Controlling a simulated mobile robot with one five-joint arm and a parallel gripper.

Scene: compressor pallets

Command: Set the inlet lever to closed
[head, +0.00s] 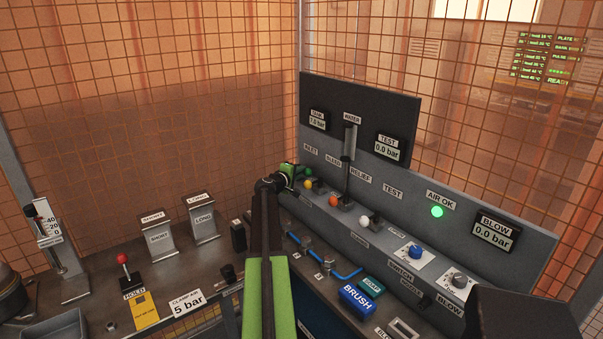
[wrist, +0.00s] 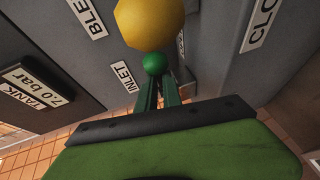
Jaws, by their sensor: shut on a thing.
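The inlet lever's green ball knob (wrist: 154,63) is at the tips of my gripper (wrist: 160,82) in the wrist view, beside the INLET label (wrist: 123,77). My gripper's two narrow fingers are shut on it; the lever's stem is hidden. In the head view my gripper (head: 299,174) is at the left end of the grey panel, and the green knob (head: 308,171) shows just past it. A CLOSED label (wrist: 262,22), partly cut off, is at the upper right of the wrist view.
A yellow knob (wrist: 150,22) is very close to the green one. An orange knob (head: 333,201) and a white knob (head: 364,221) stand farther right along the panel. A blue BRUSH block (head: 357,298) lies on the bench. A wire mesh fence (head: 150,100) closes the back.

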